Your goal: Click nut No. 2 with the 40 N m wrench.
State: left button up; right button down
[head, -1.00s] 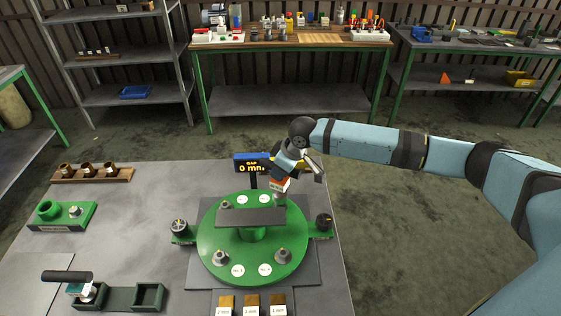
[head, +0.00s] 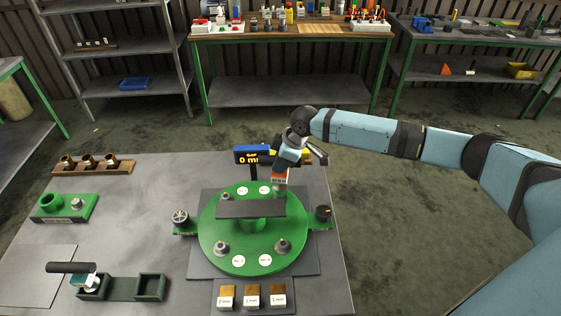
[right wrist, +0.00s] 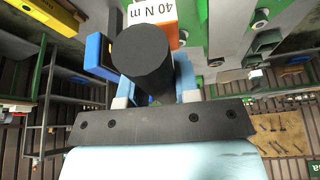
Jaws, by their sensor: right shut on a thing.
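My right gripper (head: 295,152) is shut on the 40 N m wrench, over the back right of the green disc (head: 210,225). The wrench shows its orange body and white label (head: 279,179) in the head view. In the right wrist view its black handle (right wrist: 146,55) is between the fingers and its label (right wrist: 153,11) reads 40 N m. The wrench's lower end is at the back right nut position, which it mostly hides; I cannot tell whether it is fully seated. Front nuts (head: 222,248) and (head: 283,247) stand clear. The disc's number labels are too small to read surely. My left gripper is out of view.
A dark bar (head: 250,209) spans the disc's middle. A gap display (head: 252,155) stands behind, close to the gripper. Labelled blocks (head: 252,297) lie in front.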

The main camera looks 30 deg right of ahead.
jog(key=shift+f, duration=1)
jog(key=shift+f+b, duration=0.35)
jog(key=shift+f, duration=0.25)
